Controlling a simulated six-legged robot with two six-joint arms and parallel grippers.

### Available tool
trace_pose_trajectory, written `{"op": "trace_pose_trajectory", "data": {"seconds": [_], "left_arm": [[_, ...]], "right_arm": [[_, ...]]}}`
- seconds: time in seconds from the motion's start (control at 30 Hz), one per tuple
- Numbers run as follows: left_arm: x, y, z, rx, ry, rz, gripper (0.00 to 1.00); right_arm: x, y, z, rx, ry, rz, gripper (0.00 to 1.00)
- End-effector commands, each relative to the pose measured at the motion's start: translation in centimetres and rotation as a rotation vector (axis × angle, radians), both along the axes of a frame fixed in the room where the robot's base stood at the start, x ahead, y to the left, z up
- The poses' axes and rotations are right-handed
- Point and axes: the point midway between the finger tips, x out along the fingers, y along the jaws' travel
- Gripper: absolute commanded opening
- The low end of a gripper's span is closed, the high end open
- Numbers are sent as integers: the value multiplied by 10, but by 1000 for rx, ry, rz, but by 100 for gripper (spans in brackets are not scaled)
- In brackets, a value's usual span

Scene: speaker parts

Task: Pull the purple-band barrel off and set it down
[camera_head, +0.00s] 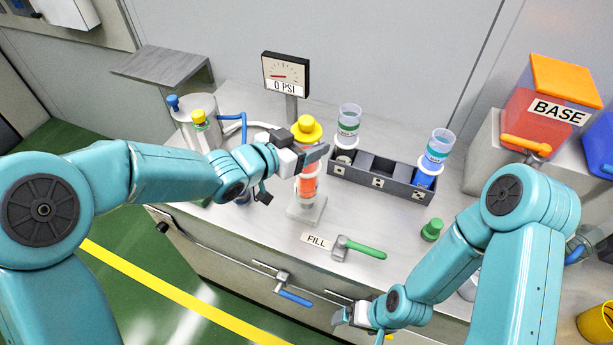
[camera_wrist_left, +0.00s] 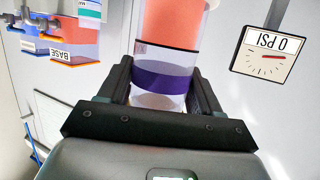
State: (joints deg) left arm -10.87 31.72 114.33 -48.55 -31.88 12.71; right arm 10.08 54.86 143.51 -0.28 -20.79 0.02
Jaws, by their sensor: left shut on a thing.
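The purple-band barrel is a clear tube with orange-red contents (camera_head: 307,187), upright on a pale stand (camera_head: 306,209) on the bench. A yellow cap (camera_head: 306,129) sits above it. My left gripper (camera_head: 318,158) is shut around the barrel near its top. The left wrist view, upside down, shows the purple band (camera_wrist_left: 162,82) between the two dark fingers. The finger covers the band in the head view. My right gripper (camera_head: 352,318) hangs low in front of the bench edge, away from the barrel; its fingers are too small to judge.
A gauge (camera_head: 286,75) reading 0 PSI stands behind the barrel. A dark rack (camera_head: 378,180) at right holds two clear barrels, one green-banded, one blue. A green-handled FILL lever (camera_head: 362,248) is in front. A green cap (camera_head: 431,229) stands further right. Bare bench lies between.

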Motion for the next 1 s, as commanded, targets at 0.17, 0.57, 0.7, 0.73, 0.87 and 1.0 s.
{"op": "trace_pose_trajectory", "data": {"seconds": [0.17,0.57,0.7,0.73,0.87,1.0], "left_arm": [[0,0,5,-2,-4,1,9],[0,0,30,-2,-4,1,9],[0,0,39,-2,-4,0,9],[0,0,41,-2,-4,0,9],[0,0,42,-2,-4,0,9],[0,0,41,-2,-4,0,9]], "right_arm": [[0,0,3,0,0,0,94],[0,0,24,0,0,0,94],[0,0,31,0,0,0,94],[0,0,33,0,0,0,94],[0,0,34,0,0,0,94],[0,0,33,0,0,0,94]]}}
